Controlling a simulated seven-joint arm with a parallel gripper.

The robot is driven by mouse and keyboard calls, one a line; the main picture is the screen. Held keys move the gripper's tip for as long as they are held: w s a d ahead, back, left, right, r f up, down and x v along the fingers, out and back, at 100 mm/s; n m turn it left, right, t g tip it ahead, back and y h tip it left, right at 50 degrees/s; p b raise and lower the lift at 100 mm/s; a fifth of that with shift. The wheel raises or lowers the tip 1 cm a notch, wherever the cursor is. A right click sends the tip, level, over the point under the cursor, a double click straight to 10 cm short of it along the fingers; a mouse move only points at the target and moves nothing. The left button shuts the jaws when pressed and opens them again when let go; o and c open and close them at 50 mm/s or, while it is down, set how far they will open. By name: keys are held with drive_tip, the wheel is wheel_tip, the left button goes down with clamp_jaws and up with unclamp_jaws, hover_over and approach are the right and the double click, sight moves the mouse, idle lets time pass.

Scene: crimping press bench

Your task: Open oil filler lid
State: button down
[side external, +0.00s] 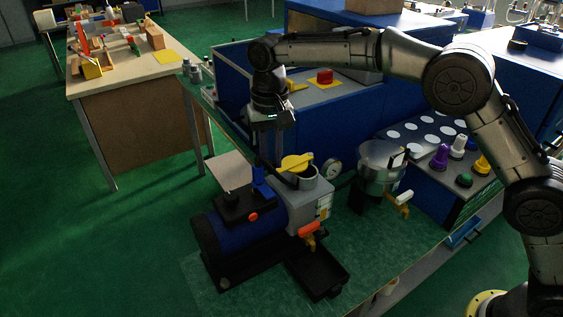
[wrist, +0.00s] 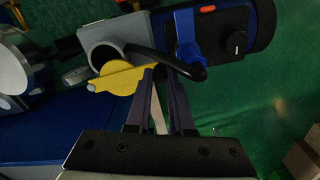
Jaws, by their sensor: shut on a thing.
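The yellow oil filler lid (side external: 296,162) sits at the grey filler neck (side external: 303,181) on the blue machine (side external: 255,216). In the wrist view the lid (wrist: 118,79) lies off to one side of the neck (wrist: 98,38), and part of the dark opening shows. My gripper (wrist: 159,70) points at the lid, with its fingers close together at the end of the lid's yellow bar. It is shut on the lid; the exact contact at the fingertips is hard to see.
A black curved handle or hose (wrist: 185,66) passes right by the fingertips. A blue lever (side external: 261,181) stands left of the neck. A gauge (side external: 332,169) and a metal pot (side external: 381,160) stand to the right. A black tray (side external: 318,274) lies in front.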

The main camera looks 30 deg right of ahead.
drive_tip(key=w+d+m, duration=0.3)
drive_tip(key=w+m, duration=0.5)
drive_tip(key=m, duration=0.1)
idle(0.3)
drive_tip(key=shift+w+r, duration=0.1)
drive_tip(key=c, duration=0.8)
unclamp_jaws()
